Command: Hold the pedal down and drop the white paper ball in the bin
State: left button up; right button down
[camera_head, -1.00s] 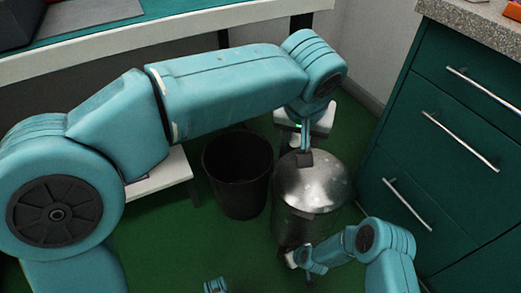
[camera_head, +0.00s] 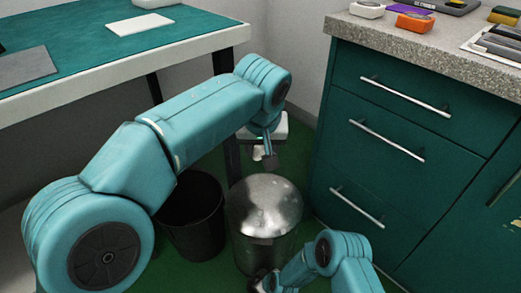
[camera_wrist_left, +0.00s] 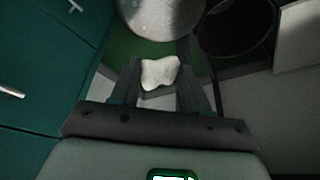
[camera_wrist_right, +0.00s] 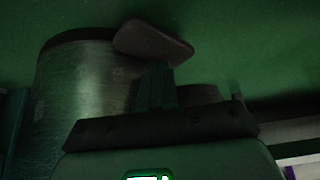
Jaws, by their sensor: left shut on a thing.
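The metal pedal bin (camera_head: 262,240) stands on the green floor. Its shiny lid (camera_head: 268,203) looks closed. My left gripper (camera_head: 268,160) is above and behind the lid's far edge. In the left wrist view it is shut on the crumpled white paper ball (camera_wrist_left: 160,72), which shows only slightly in the head view (camera_head: 258,153). The dark pedal (camera_wrist_right: 153,43) shows in the right wrist view at the bin's foot. My right gripper (camera_wrist_right: 158,80) has its fingers together close to the pedal; I cannot tell whether they touch or press it.
An open black bin (camera_head: 196,225) stands left of the pedal bin. A green drawer cabinet (camera_head: 390,160) with a stone top is close on the right. A green-topped table (camera_head: 70,55) stands at the back left, its dark leg behind the bins.

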pick_arm(q)
jog(key=shift+w+f, duration=0.1)
jog(key=shift+w, duration=0.05)
pick_arm(e)
jog(key=shift+f, duration=0.1)
jog(key=shift+f, duration=1.9)
pick_arm(q)
jog(key=o, duration=1.5)
pick_arm(e)
jog(key=shift+f, duration=0.1)
pick_arm(q)
jog(key=shift+o, duration=0.2)
pick_arm(e)
jog(key=shift+s, duration=0.1)
jog(key=shift+s, duration=0.15)
